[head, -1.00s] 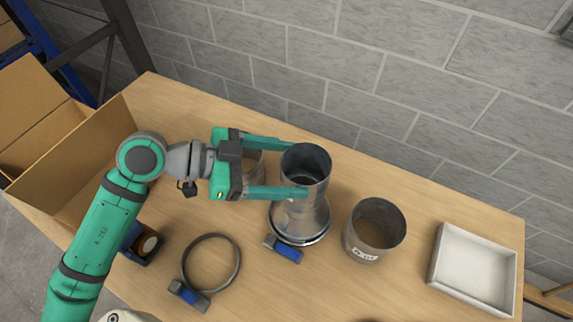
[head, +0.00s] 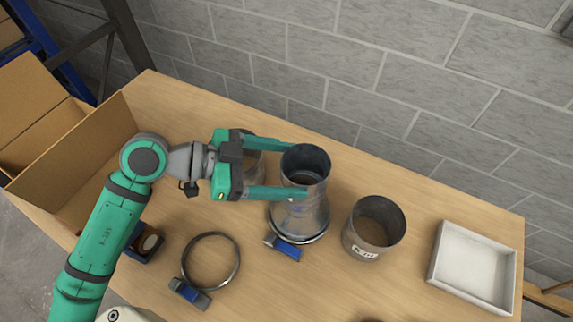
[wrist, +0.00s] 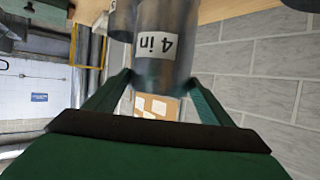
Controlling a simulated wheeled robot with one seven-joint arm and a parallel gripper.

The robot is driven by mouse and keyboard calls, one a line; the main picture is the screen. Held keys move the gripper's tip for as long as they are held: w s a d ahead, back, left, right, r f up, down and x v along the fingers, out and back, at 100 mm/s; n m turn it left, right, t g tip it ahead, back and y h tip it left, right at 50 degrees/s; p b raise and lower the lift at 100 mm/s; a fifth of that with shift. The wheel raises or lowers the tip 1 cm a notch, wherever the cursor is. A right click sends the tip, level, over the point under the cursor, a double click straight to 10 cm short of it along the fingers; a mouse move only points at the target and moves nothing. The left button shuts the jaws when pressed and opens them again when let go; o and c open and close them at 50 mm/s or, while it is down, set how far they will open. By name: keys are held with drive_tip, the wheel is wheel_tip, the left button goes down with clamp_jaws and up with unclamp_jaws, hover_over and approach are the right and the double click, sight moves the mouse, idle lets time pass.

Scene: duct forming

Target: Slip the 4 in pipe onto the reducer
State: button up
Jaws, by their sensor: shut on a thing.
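The 4 in pipe (head: 307,165) is an upright open grey metal tube over the reducer. My gripper (head: 301,170) is shut on it near its top, one finger on each side. In the wrist view the pipe (wrist: 165,75) shows its "4 in" label upside down between the fingers (wrist: 160,82). The reducer (head: 299,222) is a shiny flared metal piece standing on the table below the pipe, with a wide rim at its base. The pipe lines up roughly with it. I cannot tell whether the pipe's lower end is around the reducer's neck or only resting on it.
A wider labelled pipe (head: 374,228) stands right of the reducer. A blue-handled clamp (head: 283,249) is at the reducer's base, and a ring clamp (head: 211,262) lies front left. Another pipe (head: 252,152) is partly behind my gripper. A white tray (head: 432,262) and cardboard box (head: 75,150) flank them.

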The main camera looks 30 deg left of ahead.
drive_tip(key=shift+f, duration=0.9)
idle(1.1)
drive_tip(key=o, duration=1.6)
drive_tip(key=shift+c, duration=0.2)
drive_tip(key=v, duration=1)
drive_tip(key=shift+s+a+r, duration=0.2)
drive_tip(key=shift+s+a, duration=0.05)
drive_tip(key=shift+a, duration=0.05)
drive_tip(key=shift+w, duration=0.1)
